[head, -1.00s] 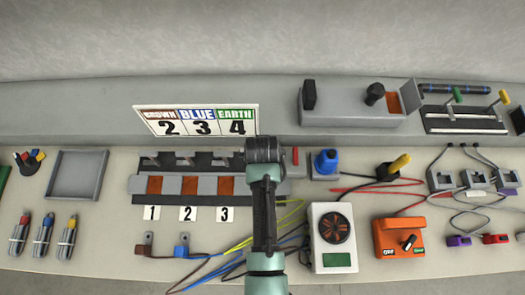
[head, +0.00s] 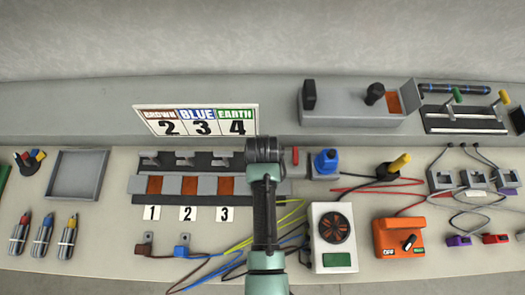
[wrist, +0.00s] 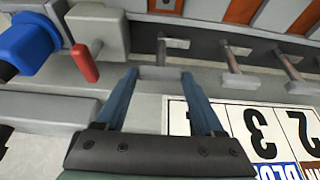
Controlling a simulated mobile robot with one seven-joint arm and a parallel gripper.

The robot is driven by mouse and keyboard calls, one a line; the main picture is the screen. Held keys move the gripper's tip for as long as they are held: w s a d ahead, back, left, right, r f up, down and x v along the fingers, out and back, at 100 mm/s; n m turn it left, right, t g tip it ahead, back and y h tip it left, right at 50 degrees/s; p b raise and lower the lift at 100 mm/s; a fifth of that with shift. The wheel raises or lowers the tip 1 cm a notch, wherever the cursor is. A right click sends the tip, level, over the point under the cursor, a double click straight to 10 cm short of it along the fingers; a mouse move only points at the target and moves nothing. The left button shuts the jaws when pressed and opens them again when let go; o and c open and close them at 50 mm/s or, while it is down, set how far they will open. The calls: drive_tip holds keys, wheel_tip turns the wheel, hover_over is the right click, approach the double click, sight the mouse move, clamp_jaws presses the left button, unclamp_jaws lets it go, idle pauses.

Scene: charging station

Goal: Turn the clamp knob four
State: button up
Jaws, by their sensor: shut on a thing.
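My gripper (head: 265,150) reaches over the right end of the grey clamp row in the head view and hides the fourth clamp there. In the wrist view the two blue fingers of my gripper (wrist: 160,78) stand on either side of a grey knob bar, clamp knob four (wrist: 164,73). They are shut on it. The knob's post (wrist: 161,50) rises behind the bar. The neighbouring clamp knob (wrist: 232,62) and another one beyond it (wrist: 291,68) stand to the right, apart from my fingers.
A red lever (wrist: 84,63) and a blue connector (wrist: 27,45) stand left of my fingers in the wrist view. The number sign (head: 197,121) stands behind the clamp row. A white meter (head: 332,238) and an orange box (head: 399,236) sit to the right.

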drive_tip(key=n+y, duration=0.1)
drive_tip(key=n, duration=0.2)
drive_tip(key=n+y, duration=0.1)
drive_tip(key=n, duration=0.1)
drive_tip(key=n+g+y+b, duration=0.1)
drive_tip(key=n, duration=0.2)
drive_tip(key=shift+w+d+n, duration=0.2)
drive_tip(key=shift+d+n, duration=0.1)
drive_tip(key=shift+d, duration=0.05)
drive_tip(key=n+g+b, duration=0.1)
drive_tip(key=n, duration=0.1)
drive_tip(key=n+y+b, duration=0.1)
drive_tip(key=n+b, duration=0.1)
drive_tip(key=n, duration=0.1)
drive_tip(key=shift+w+d+f+g, duration=0.1)
drive_tip(key=shift+w+d+g, duration=0.1)
drive_tip(key=shift+g, duration=0.2)
drive_tip(key=shift+w+n+g+y+b, duration=0.15)
drive_tip(key=shift+n+g+b, duration=0.25)
drive_tip(key=shift+n+b, duration=0.55)
drive_tip(key=shift+s+n+g+y+b, duration=0.15)
drive_tip(key=shift+n+g+b, duration=0.35)
drive_tip(key=shift+n, duration=0.75)
drive_tip(key=shift+w+a, duration=0.1)
drive_tip(key=o, duration=1.4)
